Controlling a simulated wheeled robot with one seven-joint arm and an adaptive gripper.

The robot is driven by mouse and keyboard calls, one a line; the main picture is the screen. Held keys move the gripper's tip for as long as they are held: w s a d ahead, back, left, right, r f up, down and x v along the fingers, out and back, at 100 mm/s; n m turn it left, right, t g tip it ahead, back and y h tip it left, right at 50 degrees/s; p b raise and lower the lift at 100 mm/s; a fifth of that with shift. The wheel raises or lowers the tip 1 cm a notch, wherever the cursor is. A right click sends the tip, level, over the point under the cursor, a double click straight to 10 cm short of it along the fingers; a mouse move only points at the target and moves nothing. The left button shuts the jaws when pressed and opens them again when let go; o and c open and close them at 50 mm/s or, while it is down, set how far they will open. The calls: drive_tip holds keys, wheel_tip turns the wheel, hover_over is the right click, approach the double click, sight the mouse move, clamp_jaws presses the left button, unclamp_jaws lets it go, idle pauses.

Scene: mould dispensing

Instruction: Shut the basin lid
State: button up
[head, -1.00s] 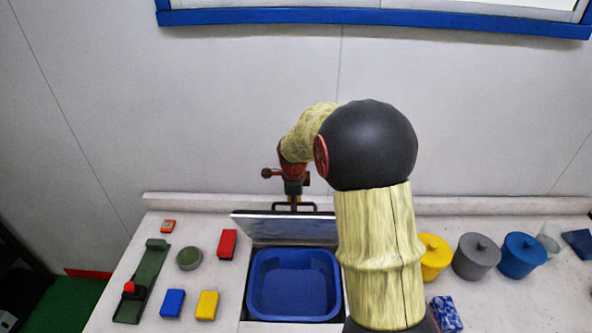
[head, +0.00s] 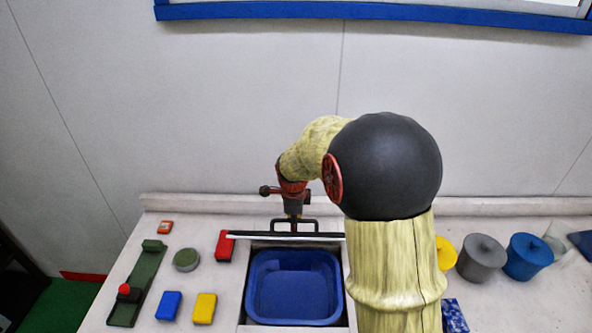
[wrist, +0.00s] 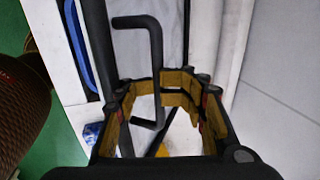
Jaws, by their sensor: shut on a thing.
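The blue basin (head: 293,285) is set into the counter and stands open. Its lid (head: 260,236) is raised at the back of the basin and shows almost edge-on in the head view. The lid's dark bar handle (head: 310,222) rises along its upper side. My gripper (head: 293,214) is shut on the handle. In the wrist view the handle (wrist: 155,50) runs between the yellow-padded fingers of my gripper (wrist: 160,88). The fingertips' exact contact is partly hidden in the head view.
Left of the basin are a red block (head: 225,246), a blue block (head: 169,305), a yellow block (head: 205,308), a round green tin (head: 186,260) and a green holder (head: 140,285). Lidded pots, grey (head: 481,258) and blue (head: 526,256), stand right, beyond my arm.

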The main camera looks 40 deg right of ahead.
sight(294, 236)
drive_tip(key=shift+s+a+f, duration=0.2)
drive_tip(key=shift+s+f, duration=0.2)
drive_tip(key=shift+c, duration=0.2)
drive_tip(key=shift+r, duration=0.1)
drive_tip(key=s+a+f+b, duration=0.1)
drive_tip(key=s+f+b, duration=0.1)
drive_tip(key=shift+s+a+b, duration=0.1)
drive_tip(key=shift+a+b, duration=0.25)
drive_tip(key=shift+a, duration=0.05)
drive_tip(key=shift+c, duration=0.2)
drive_tip(key=shift+s+a+f, duration=0.1)
drive_tip(key=shift+s+a, duration=0.1)
drive_tip(key=shift+s, duration=0.1)
drive_tip(key=shift+c, duration=0.2)
drive_tip(key=shift+o, duration=0.2)
drive_tip(key=shift+s+a+f+b, duration=0.4)
drive_tip(key=shift+f+b, duration=0.1)
drive_tip(key=shift+b, duration=0.15)
drive_tip(key=shift+s+a+f+b, duration=0.25)
drive_tip(key=shift+s+f+b, duration=0.15)
drive_tip(key=shift+f+b, duration=0.15)
drive_tip(key=shift+s+a+f+b, duration=0.25)
drive_tip(key=shift+s+a+b, duration=0.05)
drive_tip(key=shift+s+b, duration=0.15)
drive_tip(key=shift+c, duration=0.2)
